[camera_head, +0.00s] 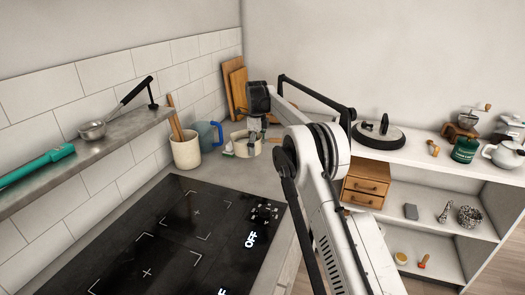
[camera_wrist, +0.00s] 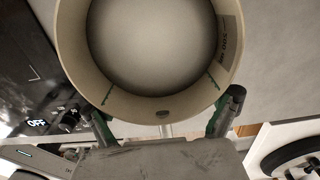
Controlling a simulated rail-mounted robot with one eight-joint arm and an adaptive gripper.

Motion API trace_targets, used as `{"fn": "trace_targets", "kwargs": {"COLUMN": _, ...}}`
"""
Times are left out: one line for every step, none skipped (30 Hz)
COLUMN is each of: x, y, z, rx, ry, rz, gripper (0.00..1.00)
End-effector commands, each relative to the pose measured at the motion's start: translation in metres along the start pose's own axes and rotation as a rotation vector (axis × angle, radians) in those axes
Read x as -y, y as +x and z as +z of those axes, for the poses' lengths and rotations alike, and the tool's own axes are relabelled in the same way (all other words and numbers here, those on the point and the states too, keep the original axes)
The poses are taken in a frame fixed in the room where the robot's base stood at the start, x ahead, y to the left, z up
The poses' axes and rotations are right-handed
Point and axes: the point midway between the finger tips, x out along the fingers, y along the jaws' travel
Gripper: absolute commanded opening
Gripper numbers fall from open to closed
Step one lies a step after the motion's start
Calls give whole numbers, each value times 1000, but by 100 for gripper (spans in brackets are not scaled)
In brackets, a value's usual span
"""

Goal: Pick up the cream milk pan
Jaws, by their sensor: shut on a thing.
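The cream milk pan (camera_head: 243,149) is at the far end of the counter in the head view, below my gripper (camera_head: 255,127). In the wrist view the round pan (camera_wrist: 72,45) fills the top middle, with its pale inside showing. My gripper's two green-padded fingers (camera_wrist: 163,120) are at the near side of the pan, one to the left and one to the right. My gripper is shut on the pan. I cannot tell whether the pan is clear of the counter.
A cream crock (camera_head: 186,152) and a blue jug (camera_head: 209,135) stand left of the pan. Cutting boards (camera_head: 237,88) lean behind it. The black cooktop (camera_head: 185,235) lies in front. A wall shelf (camera_head: 115,135) juts out at left, and a white shelf unit (camera_head: 450,180) stands at right.

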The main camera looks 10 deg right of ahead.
Motion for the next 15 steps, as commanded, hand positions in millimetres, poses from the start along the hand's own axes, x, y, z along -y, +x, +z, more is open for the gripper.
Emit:
{"fn": "trace_targets", "kwargs": {"x": -4, "y": -4, "z": 4, "rx": 0, "ry": -1, "rz": 0, "gripper": 32}}
{"fn": "trace_targets", "kwargs": {"x": -6, "y": -6, "z": 6, "rx": 0, "ry": -1, "rz": 0, "gripper": 32}}
{"fn": "trace_targets", "kwargs": {"x": -9, "y": -8, "z": 8, "rx": 0, "ry": -1, "rz": 0, "gripper": 32}}
{"fn": "trace_targets", "kwargs": {"x": -11, "y": -9, "z": 10, "rx": 0, "ry": -1, "rz": 0, "gripper": 32}}
{"fn": "trace_targets", "kwargs": {"x": -14, "y": -11, "z": 12, "rx": 0, "ry": -1, "rz": 0, "gripper": 32}}
{"fn": "trace_targets", "kwargs": {"x": -16, "y": -13, "z": 15, "rx": 0, "ry": -2, "rz": 0, "gripper": 32}}
{"fn": "trace_targets", "kwargs": {"x": -19, "y": -15, "z": 17, "rx": 0, "ry": -2, "rz": 0, "gripper": 32}}
{"fn": "trace_targets", "kwargs": {"x": -21, "y": -17, "z": 19, "rx": 0, "ry": -2, "rz": 0, "gripper": 32}}
{"fn": "trace_targets", "kwargs": {"x": -23, "y": -19, "z": 21, "rx": 0, "ry": -1, "rz": 0, "gripper": 32}}
{"fn": "trace_targets", "kwargs": {"x": -25, "y": -21, "z": 23, "rx": 0, "ry": -1, "rz": 0, "gripper": 32}}
{"fn": "trace_targets", "kwargs": {"x": -27, "y": -22, "z": 24, "rx": 0, "ry": -1, "rz": 0, "gripper": 32}}
{"fn": "trace_targets", "kwargs": {"x": -30, "y": -24, "z": 27, "rx": 0, "ry": 0, "rz": 0, "gripper": 32}}
{"fn": "trace_targets", "kwargs": {"x": -31, "y": -26, "z": 28, "rx": 0, "ry": -1, "rz": 0, "gripper": 32}}
{"fn": "trace_targets", "kwargs": {"x": -33, "y": -27, "z": 30, "rx": 0, "ry": -1, "rz": 0, "gripper": 32}}
{"fn": "trace_targets", "kwargs": {"x": -36, "y": -29, "z": 32, "rx": 0, "ry": -1, "rz": 0, "gripper": 32}}
